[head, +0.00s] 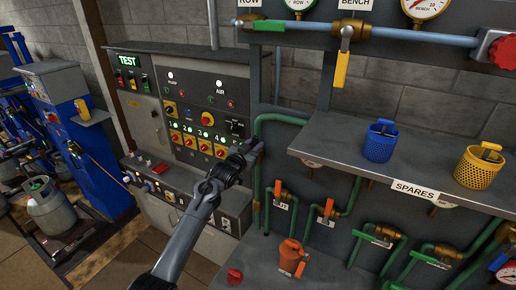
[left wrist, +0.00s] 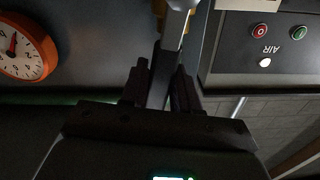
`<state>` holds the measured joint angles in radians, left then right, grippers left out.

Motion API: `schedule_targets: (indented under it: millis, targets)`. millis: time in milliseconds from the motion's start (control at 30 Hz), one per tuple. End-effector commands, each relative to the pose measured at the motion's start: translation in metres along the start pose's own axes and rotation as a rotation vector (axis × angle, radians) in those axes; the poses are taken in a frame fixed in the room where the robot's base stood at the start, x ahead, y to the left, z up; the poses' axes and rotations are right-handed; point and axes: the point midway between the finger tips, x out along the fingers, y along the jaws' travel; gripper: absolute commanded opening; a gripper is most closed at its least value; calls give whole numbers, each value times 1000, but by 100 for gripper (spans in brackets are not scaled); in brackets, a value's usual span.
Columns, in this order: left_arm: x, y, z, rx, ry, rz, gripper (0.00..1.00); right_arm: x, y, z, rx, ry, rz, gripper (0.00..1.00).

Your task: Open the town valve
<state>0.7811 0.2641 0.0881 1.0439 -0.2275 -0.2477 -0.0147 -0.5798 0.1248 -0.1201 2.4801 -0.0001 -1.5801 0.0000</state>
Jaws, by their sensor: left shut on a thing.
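My left gripper (head: 249,151) reaches up from the bottom of the head view to the edge between the control cabinet and the dark pipe panel. In the left wrist view its two dark fingers (left wrist: 160,88) are shut on a slim grey lever (left wrist: 178,22), which runs up out of the frame. In the head view the gripper hides what it holds. I can read no town label, so I cannot tell from lettering whether this lever is the town valve's. My right gripper is not in view.
The control cabinet (head: 152,115) stands left of the gripper. A shelf marked SPARES (head: 335,150) holds a blue basket (head: 380,146) and a yellow basket (head: 475,172). An orange can (head: 290,257) stands below. A yellow lever (head: 342,70) hangs above; an orange-rimmed gauge (left wrist: 22,46) is near the fingers.

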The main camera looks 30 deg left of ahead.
Motion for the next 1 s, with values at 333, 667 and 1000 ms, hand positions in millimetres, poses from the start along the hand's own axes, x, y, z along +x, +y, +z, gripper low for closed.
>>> schedule_targets:
  millis: [333,667,1000]
  targets:
    - [0,-14,0,-174,2,-1,0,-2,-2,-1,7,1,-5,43]
    - [0,-17,1,-215,2,-1,0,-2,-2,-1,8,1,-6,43]
    - [0,-18,2,-216,1,-2,38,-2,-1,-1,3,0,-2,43]
